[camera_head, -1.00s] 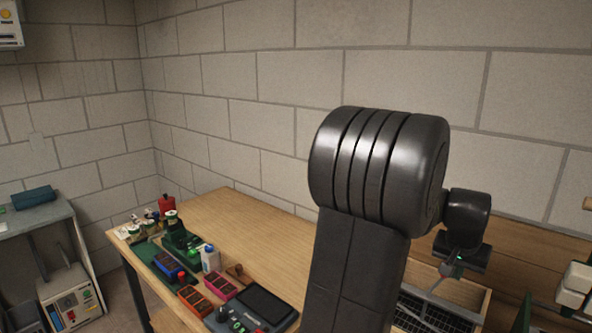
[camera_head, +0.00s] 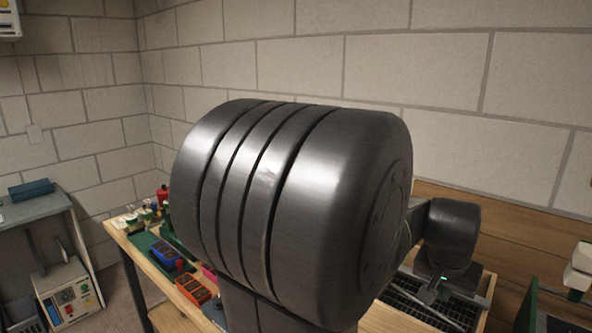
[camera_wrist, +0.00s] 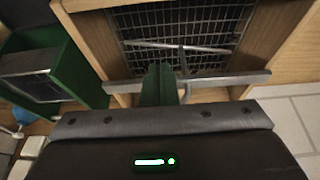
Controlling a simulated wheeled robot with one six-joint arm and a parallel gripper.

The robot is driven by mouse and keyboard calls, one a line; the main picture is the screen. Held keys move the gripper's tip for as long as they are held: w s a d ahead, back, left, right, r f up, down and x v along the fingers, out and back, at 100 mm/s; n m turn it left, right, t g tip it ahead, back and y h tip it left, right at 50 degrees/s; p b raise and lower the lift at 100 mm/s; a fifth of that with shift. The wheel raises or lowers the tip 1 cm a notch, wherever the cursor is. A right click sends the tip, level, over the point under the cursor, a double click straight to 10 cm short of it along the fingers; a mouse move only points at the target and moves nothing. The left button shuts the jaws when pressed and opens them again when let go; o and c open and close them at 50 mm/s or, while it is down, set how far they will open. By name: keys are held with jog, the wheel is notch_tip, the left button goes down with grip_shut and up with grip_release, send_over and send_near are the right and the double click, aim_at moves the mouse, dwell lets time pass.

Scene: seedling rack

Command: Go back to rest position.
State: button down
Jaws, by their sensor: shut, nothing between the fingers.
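My gripper (camera_wrist: 172,70) is shut and empty in the wrist view, with its dark body and a green light along the bottom edge. It hangs over the front of a wooden crate (camera_wrist: 83,45) with a dark wire grid inside. In the head view my arm's large dark joint fills the middle and hides much of the bench. My wrist shows to the right of it, above the same wooden crate (camera_head: 484,303). The fingertips cannot be made out in the head view.
A wooden bench (camera_head: 125,240) carries an orange-topped device (camera_head: 193,290), a blue one (camera_head: 164,258) and a red bottle (camera_head: 162,193). White blocks (camera_head: 578,270) and a green panel (camera_head: 527,305) stand at the right. A green bin (camera_wrist: 85,80) shows in the wrist view. A block wall stands behind.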

jog(key=shift+w+a+b, duration=0.25)
jog(key=shift+w+a, duration=1.25)
jog(key=shift+w, duration=0.2)
jog(key=shift+w+a+b, duration=0.2)
jog(key=shift+w+a, duration=1.25)
jog(key=shift+w, duration=0.25)
